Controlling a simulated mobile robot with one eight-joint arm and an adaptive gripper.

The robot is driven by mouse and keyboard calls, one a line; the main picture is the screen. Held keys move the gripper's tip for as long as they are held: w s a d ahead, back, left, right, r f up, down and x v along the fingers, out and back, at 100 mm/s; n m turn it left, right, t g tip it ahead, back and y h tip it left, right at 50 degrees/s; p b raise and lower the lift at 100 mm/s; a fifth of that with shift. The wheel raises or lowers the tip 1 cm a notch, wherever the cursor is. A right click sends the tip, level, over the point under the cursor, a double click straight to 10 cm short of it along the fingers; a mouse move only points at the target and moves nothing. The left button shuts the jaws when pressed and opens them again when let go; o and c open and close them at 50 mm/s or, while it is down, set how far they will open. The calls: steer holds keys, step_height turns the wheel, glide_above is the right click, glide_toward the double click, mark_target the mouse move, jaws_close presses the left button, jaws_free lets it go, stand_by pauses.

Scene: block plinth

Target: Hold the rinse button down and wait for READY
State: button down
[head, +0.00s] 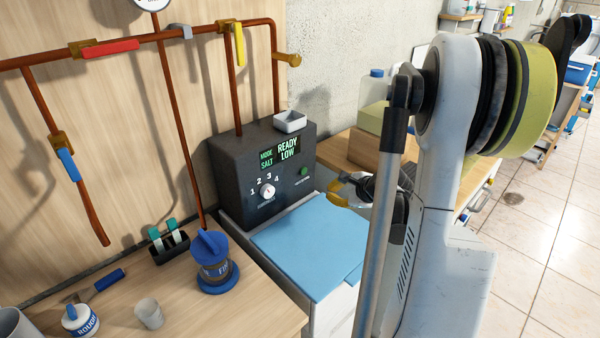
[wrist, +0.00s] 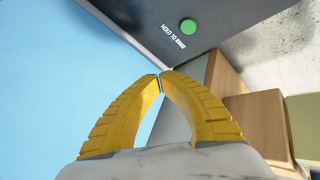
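The button also shows in the wrist view (wrist: 188,26), beside the words HOLD TO RINSE. The lit display (head: 287,149) reads READY LOW, with MODE SALT to its left. My gripper (wrist: 161,76) has its yellow fingertips together with nothing between them. In the wrist view the tips are apart from the button, below it in the picture. In the head view my gripper (head: 334,193) is right of the box, partly hidden by my arm.
A white dial (head: 267,191) is on the box and a small white tray (head: 290,122) on top. A blue-lidded jar (head: 213,262) stands left of the mat. Copper pipes (head: 180,120) run along the wall.

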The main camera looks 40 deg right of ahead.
steer(key=shift+w, duration=0.15)
glide_toward(303, 178)
steer(key=shift+s+f+x, duration=0.15)
steer(key=shift+x, duration=1.15)
steer(key=shift+s+f+x, duration=0.1)
steer(key=shift+f+x, duration=0.1)
steer(key=shift+x, duration=1.1)
steer(key=shift+w, duration=0.1)
steer(key=shift+w, duration=0.3)
steer(key=shift+w, duration=0.4)
stand_by(1.1)
steer(key=shift+s, duration=0.85)
steer(key=shift+d, duration=0.1)
